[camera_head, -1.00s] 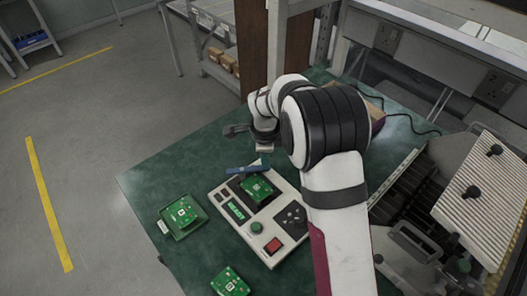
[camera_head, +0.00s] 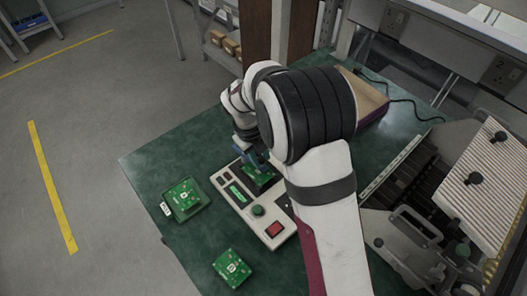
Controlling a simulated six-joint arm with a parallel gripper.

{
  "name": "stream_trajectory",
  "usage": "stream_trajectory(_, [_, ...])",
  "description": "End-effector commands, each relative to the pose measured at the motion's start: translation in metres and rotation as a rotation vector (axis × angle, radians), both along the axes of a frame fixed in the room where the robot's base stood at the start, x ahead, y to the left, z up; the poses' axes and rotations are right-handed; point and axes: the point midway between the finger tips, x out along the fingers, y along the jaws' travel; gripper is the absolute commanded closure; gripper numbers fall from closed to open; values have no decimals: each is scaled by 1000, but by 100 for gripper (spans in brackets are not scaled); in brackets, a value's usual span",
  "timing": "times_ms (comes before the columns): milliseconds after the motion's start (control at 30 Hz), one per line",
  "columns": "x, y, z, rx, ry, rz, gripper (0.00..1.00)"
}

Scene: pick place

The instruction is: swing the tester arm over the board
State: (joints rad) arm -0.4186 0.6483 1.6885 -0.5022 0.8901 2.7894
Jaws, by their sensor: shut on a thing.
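A beige tester (camera_head: 246,222) sits on the green table. A green circuit board (camera_head: 258,181) lies in its upper part, partly covered by my arm. The blue tester arm (camera_head: 252,158) is at the back edge of this board, mostly hidden by my gripper. My gripper (camera_head: 248,154) is low at the tester's back end and shut on the tester arm. The fingertips are small and partly hidden, so the exact contact is hard to see.
A tray (camera_head: 200,205) with a green board (camera_head: 183,196) stands left of the tester. Another board (camera_head: 232,267) lies at the table's front. A machine with a ribbed lid (camera_head: 480,190) stands at the right. A box (camera_head: 365,100) with a cable is at the back.

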Motion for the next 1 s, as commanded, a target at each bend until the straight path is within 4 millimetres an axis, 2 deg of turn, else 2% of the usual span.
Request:
stream_trajectory(367, [-5,6,1,2,-4,-135,100])
stream_trajectory(900, [-6,8,1,3,-2,-153,100])
stream_trajectory(933, [-6,8,1,3,-2,-153,66])
stream_trajectory(1000, [-6,8,1,2,-1,-153,53])
